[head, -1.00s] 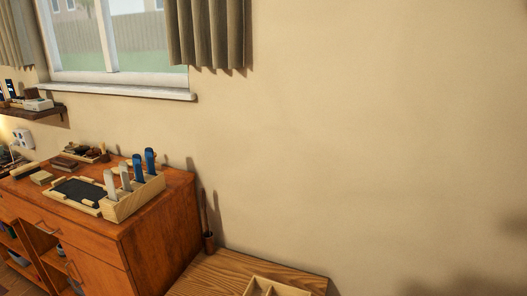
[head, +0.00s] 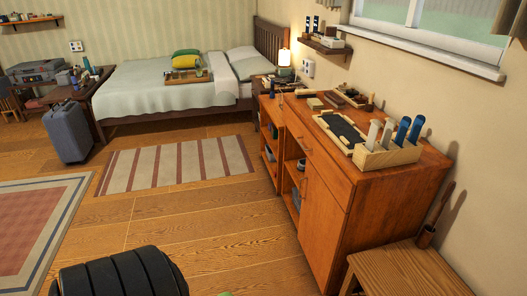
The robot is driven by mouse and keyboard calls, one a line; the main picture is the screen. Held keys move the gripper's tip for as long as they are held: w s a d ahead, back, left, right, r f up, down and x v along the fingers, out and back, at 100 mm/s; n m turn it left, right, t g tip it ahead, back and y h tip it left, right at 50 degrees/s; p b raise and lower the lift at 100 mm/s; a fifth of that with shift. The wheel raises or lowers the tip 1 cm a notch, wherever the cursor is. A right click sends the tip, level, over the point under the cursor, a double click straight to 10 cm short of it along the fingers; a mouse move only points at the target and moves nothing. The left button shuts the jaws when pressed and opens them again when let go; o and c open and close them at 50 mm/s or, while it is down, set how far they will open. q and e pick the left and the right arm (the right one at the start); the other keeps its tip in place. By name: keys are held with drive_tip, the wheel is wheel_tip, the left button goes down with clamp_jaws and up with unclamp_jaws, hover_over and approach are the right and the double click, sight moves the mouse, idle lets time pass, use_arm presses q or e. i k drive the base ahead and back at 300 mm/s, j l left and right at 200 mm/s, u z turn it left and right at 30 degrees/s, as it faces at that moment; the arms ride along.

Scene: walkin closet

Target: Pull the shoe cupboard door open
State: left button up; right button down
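The wooden cupboard (head: 395,205) stands against the right wall in the head view. Its front door (head: 322,232) is at the near end of the front face and looks shut, flush with the frame. A thin handle (head: 304,186) shows near the door's far upper edge. Open shelves with a few items sit beyond the door. Neither gripper is in view. A black ribbed rounded shape at the bottom left appears to be part of my own body.
A wooden bench (head: 405,272) stands close to the cupboard's near side. The cupboard top holds a wooden box (head: 390,157) with upright handles and a dark tray (head: 343,130). Clear wooden floor (head: 215,225) lies in front. A striped rug (head: 175,163), bed (head: 170,95) and suitcase (head: 67,133) are farther off.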

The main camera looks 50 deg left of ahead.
sight(323, 222)
drive_tip(key=u, duration=1.15)
